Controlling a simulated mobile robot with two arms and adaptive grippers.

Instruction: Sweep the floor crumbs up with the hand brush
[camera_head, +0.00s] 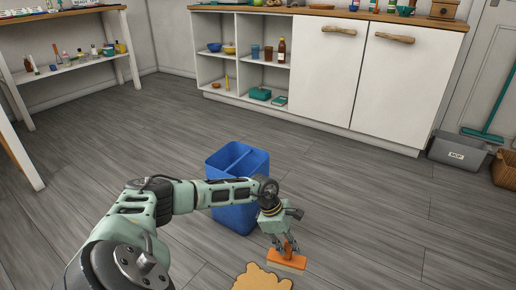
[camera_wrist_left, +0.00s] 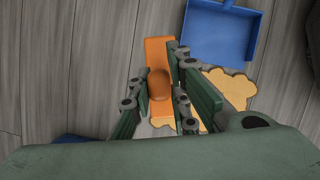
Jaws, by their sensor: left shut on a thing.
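My left gripper (camera_head: 285,247) is shut on the orange hand brush (camera_head: 287,262), which points down with pale bristles low over the floor. In the left wrist view the brush (camera_wrist_left: 159,50) lies between the green fingers. Tan floor crumbs (camera_head: 262,279) form a flat patch at the bottom edge of the head view, just beside the brush. In the left wrist view the crumbs (camera_wrist_left: 236,88) lie right of the brush, partly hidden by my fingers, against the edge of a blue dustpan (camera_wrist_left: 222,32). Whether the bristles touch the floor, I cannot tell. My right gripper is out of view.
A blue divided bin (camera_head: 232,217) stands on the floor behind my left forearm. A white cabinet (camera_head: 325,75) with driftwood handles lines the back wall. A grey mop bucket (camera_head: 457,152) stands at the right. The grey wood floor between is clear.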

